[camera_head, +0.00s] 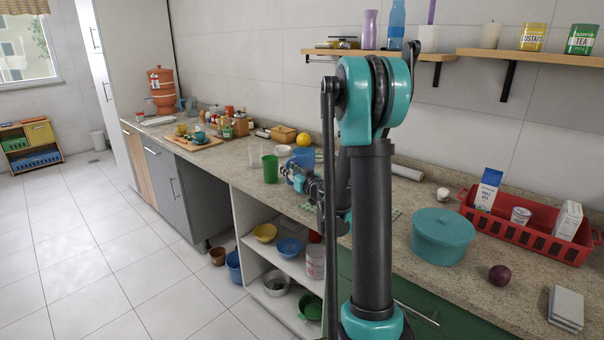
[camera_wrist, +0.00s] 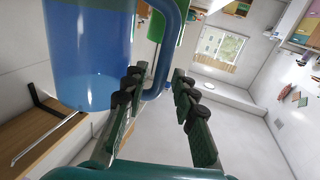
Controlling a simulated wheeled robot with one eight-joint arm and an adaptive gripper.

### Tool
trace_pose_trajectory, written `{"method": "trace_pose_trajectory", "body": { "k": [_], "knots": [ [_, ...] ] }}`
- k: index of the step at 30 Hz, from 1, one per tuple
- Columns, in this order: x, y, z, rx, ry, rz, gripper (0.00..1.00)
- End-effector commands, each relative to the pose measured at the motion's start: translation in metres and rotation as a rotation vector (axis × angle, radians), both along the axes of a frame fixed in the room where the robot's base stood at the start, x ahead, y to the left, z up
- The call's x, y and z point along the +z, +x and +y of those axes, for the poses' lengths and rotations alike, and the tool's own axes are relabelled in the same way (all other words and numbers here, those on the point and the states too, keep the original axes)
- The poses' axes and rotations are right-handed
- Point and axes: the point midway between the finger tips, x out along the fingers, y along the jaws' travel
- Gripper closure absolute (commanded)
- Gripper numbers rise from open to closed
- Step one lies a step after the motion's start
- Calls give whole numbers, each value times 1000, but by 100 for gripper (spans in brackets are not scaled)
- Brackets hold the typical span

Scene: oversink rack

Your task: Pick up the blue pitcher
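The blue pitcher (camera_wrist: 88,60) fills the upper left of the wrist view, large and close, with its body left of my fingers. Its blue handle curves down on the right side, and its lower part shows between the two fingers of my gripper (camera_wrist: 158,74). The fingers are apart, with a gap on the handle's right side. I cannot tell whether the left finger touches the handle. In the head view the pitcher (camera_head: 295,167) stands on the counter, partly hidden by my gripper (camera_head: 298,176) and arm.
A green cup (camera_head: 270,169) stands just left of the pitcher, with a clear glass (camera_head: 254,153) nearby. A teal pot (camera_head: 442,236), a red basket (camera_head: 532,229) and a dark round fruit (camera_head: 499,275) are to the right. A wall shelf (camera_head: 437,57) hangs above.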

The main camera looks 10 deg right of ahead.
Motion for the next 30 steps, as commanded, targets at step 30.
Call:
{"method": "trace_pose_trajectory", "body": {
  "k": [30],
  "knots": [
    [-3, 48, 17, -1, 0, 0, 100]
  ]
}}
